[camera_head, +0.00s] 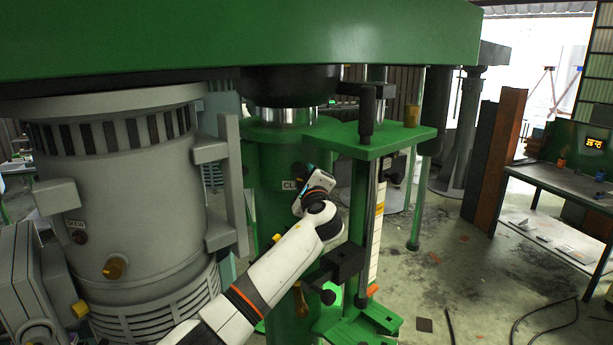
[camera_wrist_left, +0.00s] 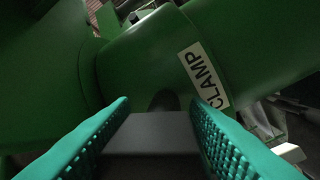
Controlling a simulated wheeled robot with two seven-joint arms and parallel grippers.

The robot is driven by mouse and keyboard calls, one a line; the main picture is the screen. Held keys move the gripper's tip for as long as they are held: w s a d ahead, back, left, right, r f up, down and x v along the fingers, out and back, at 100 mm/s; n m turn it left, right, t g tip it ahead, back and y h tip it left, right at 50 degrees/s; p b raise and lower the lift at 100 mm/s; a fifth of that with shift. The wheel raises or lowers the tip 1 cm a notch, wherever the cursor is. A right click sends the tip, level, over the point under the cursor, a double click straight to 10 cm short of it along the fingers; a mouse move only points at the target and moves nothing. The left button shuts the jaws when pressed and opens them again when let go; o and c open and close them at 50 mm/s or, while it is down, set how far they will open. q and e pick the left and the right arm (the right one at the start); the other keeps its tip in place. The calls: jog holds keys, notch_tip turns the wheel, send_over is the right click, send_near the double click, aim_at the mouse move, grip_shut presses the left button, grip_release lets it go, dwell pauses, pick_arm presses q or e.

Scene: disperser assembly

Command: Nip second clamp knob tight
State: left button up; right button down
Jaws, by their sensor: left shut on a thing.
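My left gripper (camera_head: 306,180) reaches up from the lower left to the green column (camera_head: 262,150). In the left wrist view its teal ribbed fingers (camera_wrist_left: 155,135) are shut on a dark grey, flat-faced clamp knob (camera_wrist_left: 152,132). A rounded dark part (camera_wrist_left: 163,100) shows behind the knob, against the green clamp body. The knob's dark end (camera_head: 298,169) shows just above the fingers in the head view. A white CLAMP label (camera_wrist_left: 204,76) is beside it on the column; the gripper partly covers this label (camera_head: 289,185) in the head view. My right gripper is not in view.
A large grey motor (camera_head: 130,200) stands left of the column. A green bracket (camera_head: 375,140) with vertical rods (camera_head: 368,210) is close to the right. A black block (camera_head: 345,262) sits below the gripper. A green beam (camera_head: 240,40) spans overhead. Open floor (camera_head: 470,265) lies right.

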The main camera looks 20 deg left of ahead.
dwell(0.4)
pick_arm(q)
jog(key=o, duration=1)
jog(key=shift+c, duration=0.2)
jog(key=shift+s+d+f+b, duration=0.15)
jog(key=shift+s+d+b, duration=0.15)
jog(key=shift+s, duration=0.15)
jog(key=b+v, duration=0.4)
jog(key=v, duration=0.7)
jog(key=shift+a, duration=0.15)
